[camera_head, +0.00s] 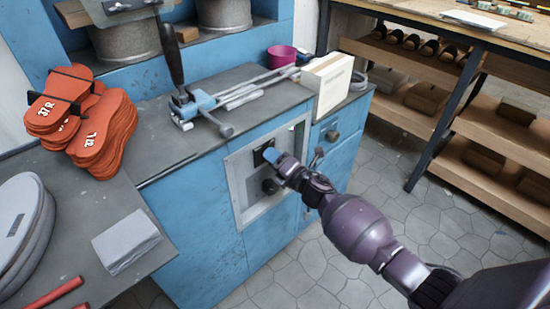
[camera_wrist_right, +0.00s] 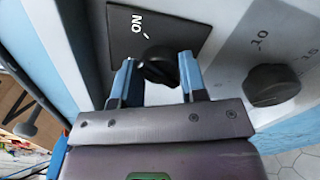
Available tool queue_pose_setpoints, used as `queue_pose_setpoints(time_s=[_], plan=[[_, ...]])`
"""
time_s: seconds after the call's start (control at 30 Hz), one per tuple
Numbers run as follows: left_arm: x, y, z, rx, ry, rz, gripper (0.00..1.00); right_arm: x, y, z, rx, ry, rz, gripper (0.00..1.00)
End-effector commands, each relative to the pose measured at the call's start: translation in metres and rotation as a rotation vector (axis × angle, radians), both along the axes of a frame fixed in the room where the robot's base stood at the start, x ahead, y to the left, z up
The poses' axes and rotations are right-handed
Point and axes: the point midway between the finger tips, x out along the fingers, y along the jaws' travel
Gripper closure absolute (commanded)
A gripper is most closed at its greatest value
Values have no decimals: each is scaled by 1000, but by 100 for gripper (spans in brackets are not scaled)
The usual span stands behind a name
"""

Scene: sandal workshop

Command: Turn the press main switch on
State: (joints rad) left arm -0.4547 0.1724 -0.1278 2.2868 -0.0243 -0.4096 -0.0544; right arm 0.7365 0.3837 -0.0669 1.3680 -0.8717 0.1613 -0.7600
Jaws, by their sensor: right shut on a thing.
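The press main switch is a black rotary knob (camera_wrist_right: 160,71) on a square black plate (camera_wrist_right: 185,32) marked "ON" with a small tick, upside down in the right wrist view. In the head view the switch's black plate (camera_head: 260,155) is on the grey panel (camera_head: 237,185) of the blue press. My right gripper (camera_head: 274,160) reaches it from the right. In the right wrist view its two blue fingers (camera_wrist_right: 158,78) are on either side of the knob and shut on it. The fingers partly hide the knob, so I cannot tell which way it points. My left gripper is out of view.
A second black knob (camera_wrist_right: 272,84) with a number scale is close beside the gripper. A lever (camera_head: 315,158) sticks out right of the panel.

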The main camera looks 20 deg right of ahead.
Motion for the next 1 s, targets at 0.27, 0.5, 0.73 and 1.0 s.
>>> queue_pose_setpoints(time_s=[0.27,0.5,0.73,1.0], plan=[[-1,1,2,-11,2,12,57,1,0,3,209,74,0,84],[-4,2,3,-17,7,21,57,0,0,2,330,118,1,83],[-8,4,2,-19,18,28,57,0,1,1,386,138,2,82],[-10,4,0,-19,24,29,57,0,1,0,400,144,1,81]])
